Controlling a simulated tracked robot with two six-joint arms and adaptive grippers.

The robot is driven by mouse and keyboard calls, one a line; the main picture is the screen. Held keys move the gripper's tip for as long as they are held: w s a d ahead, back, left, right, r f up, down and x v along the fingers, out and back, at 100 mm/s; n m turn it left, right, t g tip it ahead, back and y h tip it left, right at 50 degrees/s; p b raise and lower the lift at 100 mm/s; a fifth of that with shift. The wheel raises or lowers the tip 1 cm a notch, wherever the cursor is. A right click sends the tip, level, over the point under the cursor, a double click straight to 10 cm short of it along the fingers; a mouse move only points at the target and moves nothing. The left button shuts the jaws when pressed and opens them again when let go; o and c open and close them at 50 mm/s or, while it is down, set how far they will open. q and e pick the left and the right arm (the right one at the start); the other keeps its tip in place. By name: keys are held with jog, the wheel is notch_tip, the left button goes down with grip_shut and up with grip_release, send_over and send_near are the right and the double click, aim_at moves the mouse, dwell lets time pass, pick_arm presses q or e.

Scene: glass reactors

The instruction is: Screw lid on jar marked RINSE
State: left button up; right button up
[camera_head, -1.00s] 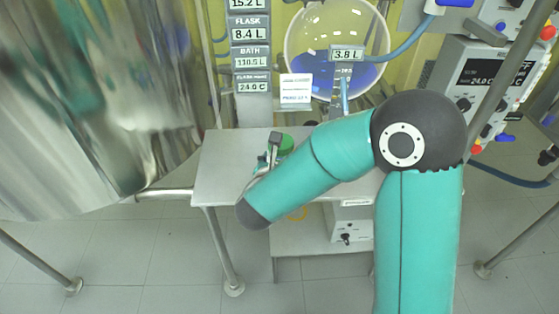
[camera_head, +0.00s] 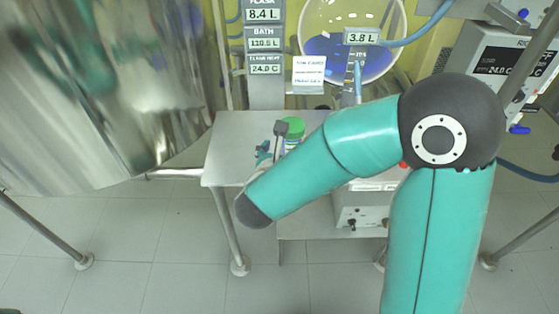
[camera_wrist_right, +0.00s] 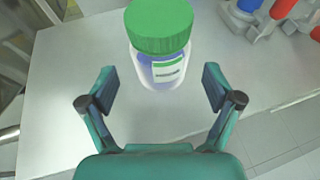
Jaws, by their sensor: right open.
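A clear jar (camera_wrist_right: 160,70) with a green ribbed lid (camera_wrist_right: 160,24) on top stands upright on the grey bench. Its label has a green stripe and dark writing too small to read. I cannot tell whether the lid is tight. In the head view the green lid (camera_head: 293,126) shows just beyond my right gripper (camera_head: 270,144), and my arm hides part of the jar. In the right wrist view my right gripper (camera_wrist_right: 158,88) is open and empty, its fingers spread wider than the jar, which stands just ahead between their lines. My left gripper is not in view.
Blue and red fittings (camera_wrist_right: 275,12) stand at the far right in the wrist view. A glass flask with blue liquid (camera_head: 330,48) hangs behind the bench. A large shiny metal vessel (camera_head: 110,90) is at left.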

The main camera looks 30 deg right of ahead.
jog(key=v, duration=0.7)
jog(key=shift+s, duration=0.2)
jog(key=shift+r, duration=0.1)
jog(key=s+a+f+m+g+y+p, duration=0.35)
jog(key=s+f+m+g, duration=0.2)
jog(key=s+f, duration=0.3)
jog(key=s+a+f+m+g+y+p, duration=0.3)
jog(key=s+f+m+g+y, duration=0.3)
jog(key=f, duration=0.4)
jog(key=s+a+f+m+y+p, duration=0.2)
jog(key=a+m+y+p, duration=0.15)
jog(key=a+m, duration=0.3)
jog(key=w+f+m+t, duration=0.1)
jog(key=m, duration=0.2)
jog(key=w+d+f+m+p, duration=0.1)
jog(key=m, duration=0.3)
jog(key=w+f+m+t+y, duration=0.1)
jog(key=m, duration=0.2)
jog(key=shift+w+d+f+t, duration=0.3)
jog(key=shift+w+f+t, duration=0.05)
